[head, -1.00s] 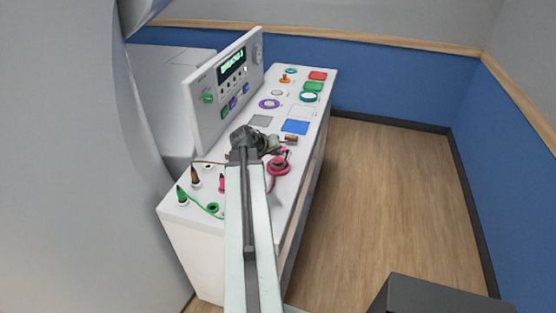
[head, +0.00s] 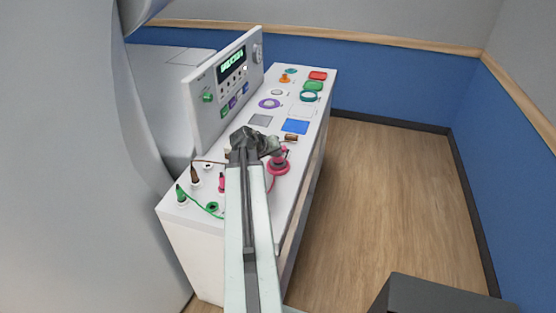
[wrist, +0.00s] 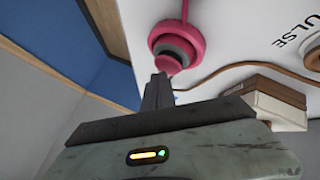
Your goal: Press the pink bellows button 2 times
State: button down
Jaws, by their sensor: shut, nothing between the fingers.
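The pink bellows button (head: 279,167) is a round pink base on the right edge of the white console top (head: 242,200). The wrist view shows its pink ring (wrist: 193,28), grey stepped bellows and small pink cap (wrist: 167,64). My gripper (wrist: 158,79) is shut and empty. Its fingertips lie just below the cap in the wrist view, and I cannot tell whether they touch it. In the head view my gripper (head: 275,147) is beside the button, and my arm hides part of the console.
Green and brown plugs with cords stand at the near left of the console. A small brown-and-white block (wrist: 282,101) lies near the button. A blue square (head: 295,127) and other coloured controls are farther back. An upright panel (head: 224,84) stands at left. Floor (head: 370,190) at right is clear.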

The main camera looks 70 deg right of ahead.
aim_at(276, 160)
jog(key=shift+f+b, duration=0.6)
dwell(0.5)
dwell(0.3)
jog(key=shift+r+p, duration=1.05)
notch_tip(276, 160, up, 5)
jog(key=p, duration=0.5)
jog(key=shift+r, duration=0.1)
dwell(1.8)
